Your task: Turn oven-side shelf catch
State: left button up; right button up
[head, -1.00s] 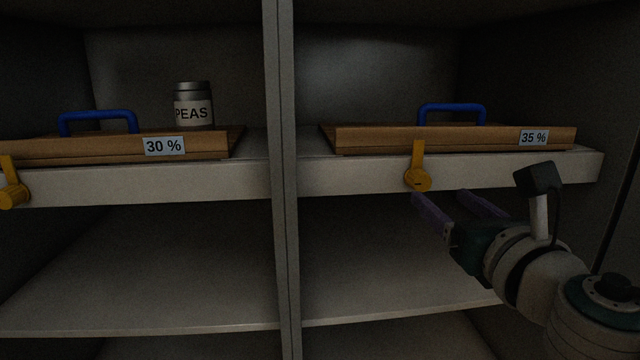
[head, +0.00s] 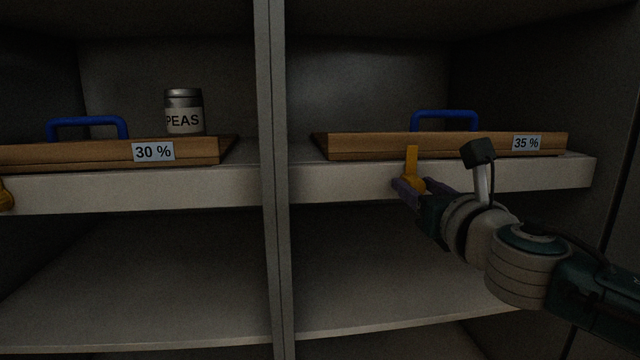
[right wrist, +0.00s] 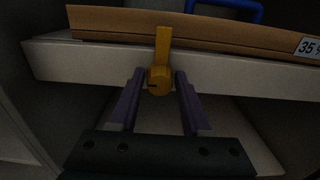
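A yellow catch (head: 411,164) sits on the front edge of the right-hand shelf, its flat arm pointing straight up against the wooden board. It also shows in the right wrist view (right wrist: 160,78), where its round hub lies between my fingertips. My right gripper (head: 413,185) is open, with one purple finger on each side of the hub; in the right wrist view (right wrist: 159,80) a gap shows on both sides. A second yellow catch (head: 5,195) is partly cut off at the left edge of the head view. My left gripper is not in view.
A wooden board (head: 360,145) with a blue handle (head: 444,114) and a 35 % label lies on the right shelf. A 30 % board (head: 80,152) and a PEAS jar (head: 184,112) are on the left. A grey post (head: 272,250) divides the bays. The lower shelf (head: 350,270) is empty.

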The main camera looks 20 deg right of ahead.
grip_shut()
jog(key=shift+m, duration=0.4)
jog(key=m, duration=0.3)
jog(key=shift+f+m+b, duration=0.1)
jog(key=shift+m+b, duration=0.2)
jog(key=shift+m, duration=0.1)
jog(key=m, duration=0.4)
jog(key=shift+d+m, duration=0.1)
jog(key=shift+m, duration=0.2)
jog(key=m, duration=0.4)
jog(key=shift+b, duration=0.35)
jog(key=m, duration=0.4)
jog(key=shift+m, duration=0.3)
jog(key=shift+f+m, duration=0.1)
jog(key=shift+m, duration=0.2)
